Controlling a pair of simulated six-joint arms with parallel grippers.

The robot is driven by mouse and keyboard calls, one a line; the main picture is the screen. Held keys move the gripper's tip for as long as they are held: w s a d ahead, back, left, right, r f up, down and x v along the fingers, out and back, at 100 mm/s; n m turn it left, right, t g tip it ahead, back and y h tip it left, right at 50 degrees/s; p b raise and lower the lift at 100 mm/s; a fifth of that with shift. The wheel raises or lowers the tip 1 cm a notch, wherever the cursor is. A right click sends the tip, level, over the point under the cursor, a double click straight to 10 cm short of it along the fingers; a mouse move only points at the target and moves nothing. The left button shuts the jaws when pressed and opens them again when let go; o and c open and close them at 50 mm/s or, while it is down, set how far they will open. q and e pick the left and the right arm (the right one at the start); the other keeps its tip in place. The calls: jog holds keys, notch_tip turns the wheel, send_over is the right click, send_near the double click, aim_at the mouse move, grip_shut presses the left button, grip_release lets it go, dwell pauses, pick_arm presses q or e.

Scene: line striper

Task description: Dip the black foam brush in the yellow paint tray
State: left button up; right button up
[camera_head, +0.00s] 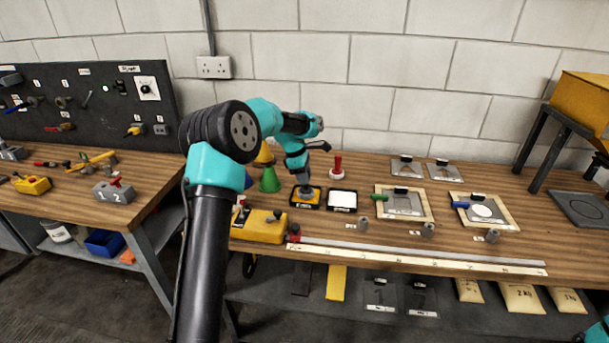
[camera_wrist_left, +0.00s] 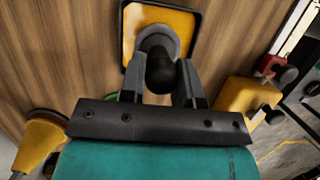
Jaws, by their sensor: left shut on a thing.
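My left gripper (camera_head: 305,186) is over the yellow paint tray (camera_head: 308,206) on the right-hand table, pointing down. In the left wrist view its two fingers (camera_wrist_left: 160,88) are closed on the dark round handle of the black foam brush (camera_wrist_left: 160,72). The brush is within the outline of the black-rimmed yellow tray (camera_wrist_left: 131,30). I cannot tell whether the foam touches the paint, since the handle and fingers hide its underside. My right gripper is not in view; only a teal piece of my right arm shows at the bottom right corner.
A white tray (camera_head: 343,200) stands right beside the yellow one. A green cone (camera_head: 269,181) and a yellow machine (camera_head: 258,226) are to the left. A red-handled stamp (camera_head: 338,167) stands behind. Stencil boards (camera_head: 404,204) lie right. A long rule (camera_head: 420,258) runs along the front edge.

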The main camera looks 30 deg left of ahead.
pick_arm(q)
jog(key=shift+f, duration=0.4)
dwell(1.0)
dwell(0.5)
jog(key=shift+r, duration=2.3)
jog(key=shift+w+d, duration=0.1)
